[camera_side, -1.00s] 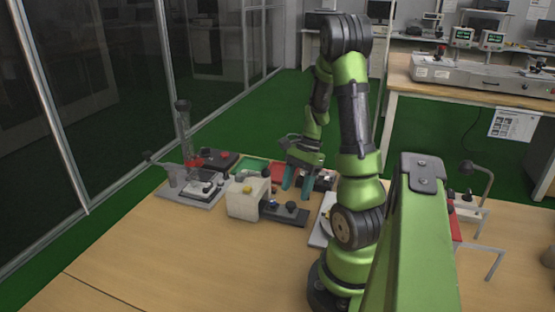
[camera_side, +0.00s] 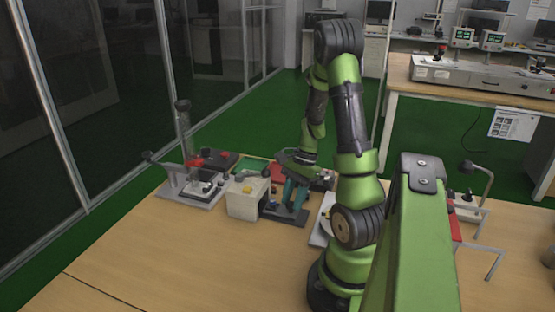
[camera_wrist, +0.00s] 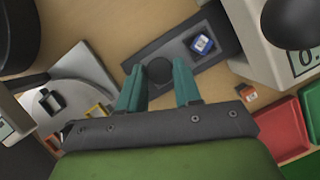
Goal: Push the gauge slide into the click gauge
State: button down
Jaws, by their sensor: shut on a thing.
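The click gauge (camera_side: 244,199) is a cream block with a yellow button on top, left of my gripper in the side view. It also shows at the right of the wrist view (camera_wrist: 262,62). The gauge slide (camera_wrist: 178,63) is a dark flat bar with a round black knob (camera_wrist: 159,70) and a blue-and-white piece (camera_wrist: 203,44) on it. Its bar (camera_side: 297,218) sticks out of the gauge's right side in the side view. My gripper (camera_side: 294,198), with teal fingers, is down over the slide and shut on its knob, one finger on each side.
A grey fixture with a red part (camera_side: 197,164) stands left of the gauge. Red (camera_wrist: 278,126) and green (camera_wrist: 308,108) trays lie close by. A round grey-white device (camera_wrist: 75,75) is on the slide's other side. The front table (camera_side: 190,255) is clear.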

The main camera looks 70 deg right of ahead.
aim_at(275, 201)
jog(key=shift+w, duration=2.35)
jog(key=c, duration=0.8)
grip_release()
